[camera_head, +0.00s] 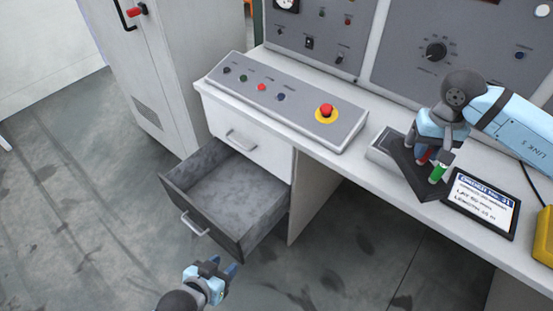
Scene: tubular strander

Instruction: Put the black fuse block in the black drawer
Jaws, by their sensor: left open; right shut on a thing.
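The black drawer (208,219) is pulled open below a white drawer of the desk. Its grey inside looks empty. My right gripper (430,160) is above the desk top at the right, pointing down, shut on the black fuse block (408,178). The block looks tilted, and the gripper hides part of it. A green cylinder (438,174) and a red piece show at the block by the fingers; I cannot tell whether they belong to it. My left gripper (225,269) is open and empty, in front of the open drawer near the bottom edge.
A grey box (382,151) stands on the desk beside the block. A dark tablet (483,203) lies to its right, and a yellow object (544,237) is at the right edge. A sloped button panel (283,102) sits above the drawers. A grey cabinet (155,75) stands at left.

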